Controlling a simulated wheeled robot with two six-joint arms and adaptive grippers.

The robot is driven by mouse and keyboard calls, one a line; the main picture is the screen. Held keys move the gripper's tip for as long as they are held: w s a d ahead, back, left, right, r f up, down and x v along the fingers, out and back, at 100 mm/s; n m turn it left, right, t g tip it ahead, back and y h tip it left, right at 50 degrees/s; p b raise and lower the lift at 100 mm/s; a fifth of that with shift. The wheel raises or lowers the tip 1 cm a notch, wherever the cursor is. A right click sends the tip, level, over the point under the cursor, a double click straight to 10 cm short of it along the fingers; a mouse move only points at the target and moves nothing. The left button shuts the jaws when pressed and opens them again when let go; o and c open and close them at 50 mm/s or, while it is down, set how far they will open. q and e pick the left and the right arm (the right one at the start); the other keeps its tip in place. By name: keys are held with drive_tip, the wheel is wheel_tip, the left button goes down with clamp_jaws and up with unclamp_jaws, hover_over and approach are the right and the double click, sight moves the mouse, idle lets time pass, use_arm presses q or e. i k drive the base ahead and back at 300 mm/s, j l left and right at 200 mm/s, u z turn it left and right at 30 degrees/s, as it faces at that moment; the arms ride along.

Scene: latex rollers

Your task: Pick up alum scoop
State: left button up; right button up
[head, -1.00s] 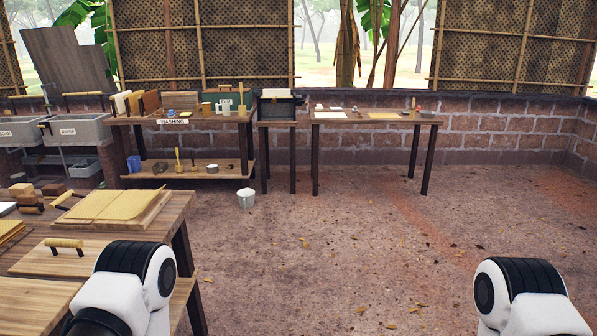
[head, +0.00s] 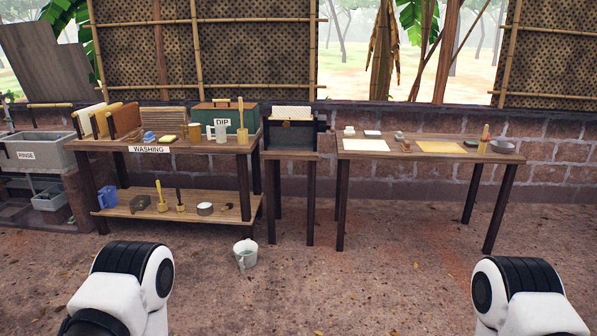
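I cannot make out the alum scoop for certain at this distance. A small dark item (head: 228,206) lies at the right end of the washing table's lower shelf (head: 140,212), too small to identify. A round pale container (head: 205,209) stands beside it. A grey cup-like vessel (head: 502,146) sits on the right end of the right table (head: 360,147). Both my arms show only white and black links at the lower left and lower right. Neither gripper is in view.
The washing table (head: 210,144) also carries racks, a green DIP box (head: 222,118) and a mallet. A dark machine on a stand (head: 291,155) is between the tables. A pale bucket (head: 245,254) stands on the floor before them. The floor ahead is otherwise clear.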

sight(226, 208)
drive_tip(key=i+u, duration=0.25)
drive_tip(key=i, duration=0.4)
drive_tip(key=i+u, duration=0.3)
drive_tip(key=i, duration=0.35)
drive_tip(key=i+l+u, duration=0.25)
drive_tip(key=i, duration=0.35)
drive_tip(key=i+j+z, duration=0.15)
drive_tip(key=i+j, duration=0.25)
drive_tip(key=i, duration=0.2)
drive_tip(key=i+j+z, duration=0.15)
drive_tip(key=i+j, duration=0.3)
drive_tip(key=i, duration=0.15)
